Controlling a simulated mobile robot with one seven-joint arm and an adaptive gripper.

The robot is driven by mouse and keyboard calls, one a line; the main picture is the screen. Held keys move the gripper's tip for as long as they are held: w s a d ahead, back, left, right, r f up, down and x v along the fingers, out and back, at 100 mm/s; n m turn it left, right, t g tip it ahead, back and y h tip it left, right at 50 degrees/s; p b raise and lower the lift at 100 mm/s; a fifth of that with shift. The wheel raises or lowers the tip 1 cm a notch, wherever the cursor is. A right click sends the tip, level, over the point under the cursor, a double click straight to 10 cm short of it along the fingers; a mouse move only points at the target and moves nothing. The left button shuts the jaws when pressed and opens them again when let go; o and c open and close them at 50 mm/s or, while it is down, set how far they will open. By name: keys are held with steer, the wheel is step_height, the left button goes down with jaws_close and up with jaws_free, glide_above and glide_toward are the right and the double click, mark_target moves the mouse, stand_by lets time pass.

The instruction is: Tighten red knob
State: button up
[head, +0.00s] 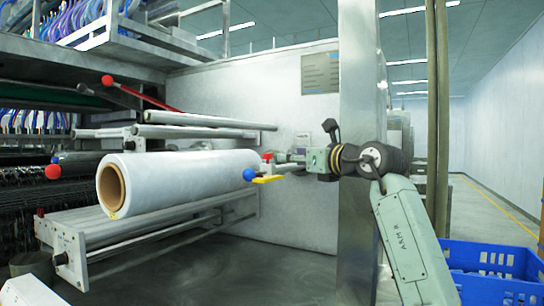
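A small red knob (267,156) shows near the right end of the large white film roll, above a yellow plate (267,179). My gripper (281,161) comes in from the right, roughly level, with its fingers just to the right of the red knob. At this size I cannot tell whether the fingers touch the knob, or how far apart they are. Two other red balls are in view: one on a lever at upper left (107,80) and one at the left (53,171). Both are far from my gripper.
A white film roll (190,178) lies on the machine's frame. A blue ball (249,174) sits beside the yellow plate. A metal bar (192,131) runs above the roll. A metal column (360,80) stands close to my arm. A blue crate (495,290) is at lower right.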

mark_target(270, 155)
steer(key=p+x, duration=0.2)
steer(key=x, duration=0.2)
steer(key=p+x, duration=0.2)
steer(key=x, duration=0.3)
steer(key=shift+w+a+r, duration=0.1)
steer(key=shift+a+r, duration=0.15)
steer(key=shift+w+a+f+p, duration=0.15)
steer(key=shift+w+a+p, duration=0.15)
steer(key=shift+w+p, duration=0.25)
steer(key=shift+c, duration=0.2)
jaws_close()
